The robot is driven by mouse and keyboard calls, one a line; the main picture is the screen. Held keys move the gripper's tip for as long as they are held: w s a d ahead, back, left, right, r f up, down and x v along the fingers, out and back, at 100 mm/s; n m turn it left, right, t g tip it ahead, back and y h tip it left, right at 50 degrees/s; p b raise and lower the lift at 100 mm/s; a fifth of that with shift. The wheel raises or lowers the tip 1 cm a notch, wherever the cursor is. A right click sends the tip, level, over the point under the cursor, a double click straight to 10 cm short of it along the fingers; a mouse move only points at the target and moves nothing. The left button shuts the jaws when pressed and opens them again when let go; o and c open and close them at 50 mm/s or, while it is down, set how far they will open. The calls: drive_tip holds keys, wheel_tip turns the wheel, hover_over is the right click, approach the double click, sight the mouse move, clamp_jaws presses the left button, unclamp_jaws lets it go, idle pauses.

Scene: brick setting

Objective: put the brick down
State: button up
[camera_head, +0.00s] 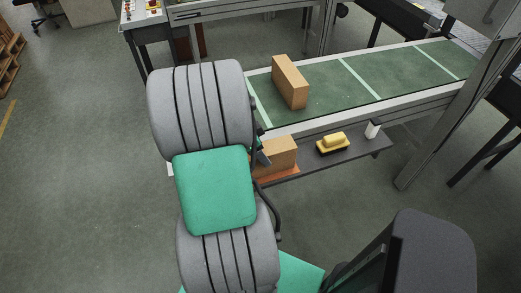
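A tan brick (281,152) is at the left part of the dark shelf in front of the conveyor, just above or on an orange pad (284,174). My arm hides its left side. A small dark part of my gripper (262,151) shows against the brick's left end; the rest is hidden behind my arm. I cannot tell whether the fingers are closed on it or whether the brick rests on the pad.
A yellow and black brush-like object (332,143) and a small white and black item (373,129) stand on the dark shelf (352,148) to the right. Pale stripes cross the belt, with clear room to the right. A conveyor leg (432,142) stands at the right.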

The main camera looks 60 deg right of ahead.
drive_tip(key=shift+o, duration=0.8)
drive_tip(key=shift+r, duration=0.1)
drive_tip(key=shift+r, duration=0.25)
drive_tip(key=v, duration=1.2)
drive_tip(key=w+a+r+n+t, duration=0.2)
drive_tip(key=w+a+n+t, duration=0.1)
drive_tip(key=w+a+n, duration=0.75)
drive_tip(key=w+a+n+t+y, duration=0.2)
drive_tip(key=a+n+t+y, duration=0.1)
drive_tip(key=a+n, duration=1.4)
drive_tip(key=a+t, duration=0.1)
drive_tip(key=a, duration=0.6)
drive_tip(key=shift+r, duration=0.1)
